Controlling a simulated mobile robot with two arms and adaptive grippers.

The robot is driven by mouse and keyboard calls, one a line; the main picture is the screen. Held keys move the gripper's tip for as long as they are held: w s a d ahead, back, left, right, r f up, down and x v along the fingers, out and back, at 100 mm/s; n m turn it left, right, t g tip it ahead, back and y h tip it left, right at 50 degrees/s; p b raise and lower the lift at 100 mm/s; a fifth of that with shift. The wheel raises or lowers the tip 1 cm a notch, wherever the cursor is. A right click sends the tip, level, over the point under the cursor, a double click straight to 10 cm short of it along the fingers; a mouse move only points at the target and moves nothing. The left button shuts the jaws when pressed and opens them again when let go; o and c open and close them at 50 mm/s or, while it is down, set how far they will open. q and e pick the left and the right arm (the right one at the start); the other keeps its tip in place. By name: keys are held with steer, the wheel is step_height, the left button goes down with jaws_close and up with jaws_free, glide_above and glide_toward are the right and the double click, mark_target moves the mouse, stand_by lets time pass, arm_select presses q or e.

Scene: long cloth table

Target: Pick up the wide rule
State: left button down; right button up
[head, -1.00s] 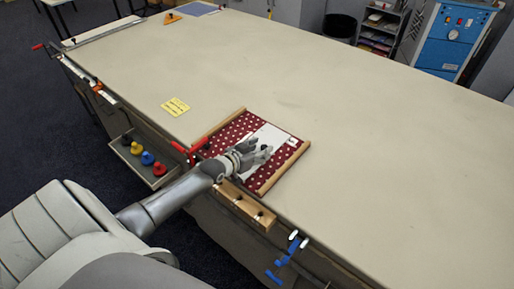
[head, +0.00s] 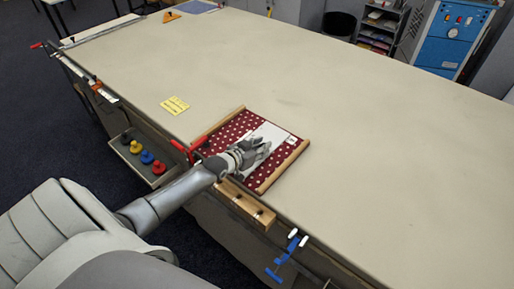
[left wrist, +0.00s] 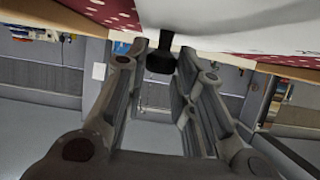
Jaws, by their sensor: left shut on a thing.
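The wide rule (head: 273,131) is a white flat piece with a small dark mark near its right end. It lies over a red cloth with white dots (head: 231,131), framed by wooden bars, at the table's near edge. My left gripper (head: 262,150) is over it and hides part of it. In the left wrist view the white rule (left wrist: 235,22) fills the top, and a black knob (left wrist: 161,62) sits between the fingers of my left gripper (left wrist: 160,50), which are closed on it. Whether the rule is clear of the cloth I cannot tell. My right gripper is not in view.
A yellow card (head: 175,105) lies left of the cloth. A red clamp (head: 190,151), a wooden block with holes (head: 246,203) and a blue clamp (head: 285,257) line the near edge. A tray of coloured knobs (head: 158,178) hangs there. The table's middle and right (head: 390,150) are clear.

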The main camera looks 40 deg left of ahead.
arm_select(q)
steer(key=shift+r, duration=0.15)
steer(key=shift+r, duration=0.4)
step_height(320, 180, up, 2)
steer(key=shift+r, duration=0.2)
steer(key=s+d+r+b, duration=0.2)
steer(key=s+d+r, duration=0.7)
steer(key=d, duration=0.1)
steer(key=shift+s+d+r+b, duration=0.2)
steer(key=shift+r+b, duration=0.1)
